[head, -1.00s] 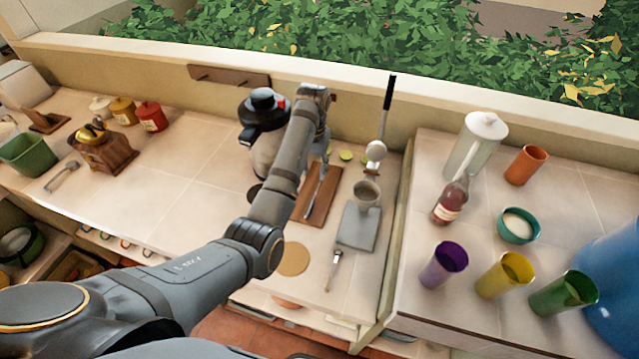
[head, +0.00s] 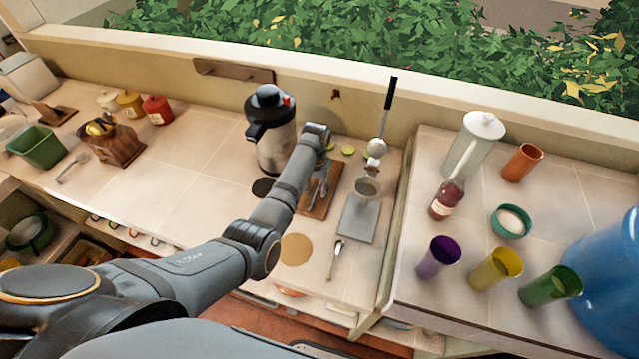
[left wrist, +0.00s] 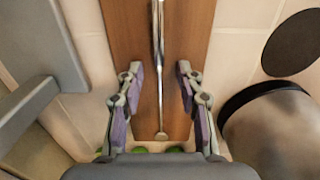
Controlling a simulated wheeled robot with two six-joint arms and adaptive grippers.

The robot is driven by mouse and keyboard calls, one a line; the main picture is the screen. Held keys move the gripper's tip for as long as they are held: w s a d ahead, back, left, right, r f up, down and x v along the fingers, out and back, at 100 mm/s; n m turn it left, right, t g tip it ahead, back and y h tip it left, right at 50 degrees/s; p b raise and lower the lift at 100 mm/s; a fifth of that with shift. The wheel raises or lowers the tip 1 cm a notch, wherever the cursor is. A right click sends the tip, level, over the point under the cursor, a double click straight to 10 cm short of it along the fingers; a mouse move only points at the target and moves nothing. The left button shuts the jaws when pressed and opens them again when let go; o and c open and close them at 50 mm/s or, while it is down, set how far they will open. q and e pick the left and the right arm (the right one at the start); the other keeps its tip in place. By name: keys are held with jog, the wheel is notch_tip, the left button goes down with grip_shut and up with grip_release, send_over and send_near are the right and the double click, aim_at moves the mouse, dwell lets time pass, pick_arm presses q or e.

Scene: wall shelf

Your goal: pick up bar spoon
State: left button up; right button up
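The bar spoon (left wrist: 158,100), a long thin shiny metal rod with a small flat disc at its near end, lies along a brown wooden board (left wrist: 125,20) in the left wrist view. Its far end runs out of the top of that view. My left gripper (left wrist: 159,68) is open, with one finger on each side of the rod and a gap to it on both sides. In the head view my left gripper (head: 319,192) is over the board (head: 328,203) and hides most of the spoon. My right gripper is not in view.
A grey scale (head: 358,222) with a metal cup (head: 367,188) stands right of the board. A steel flask (head: 275,150) stands to its left. Lime slices (head: 348,149) lie behind it. A small spoon (head: 334,262) and a round tan coaster (head: 296,249) lie in front.

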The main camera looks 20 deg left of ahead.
pick_arm(q)
grip_shut()
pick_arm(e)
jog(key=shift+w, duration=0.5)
pick_arm(q)
jog(key=shift+r, duration=0.15)
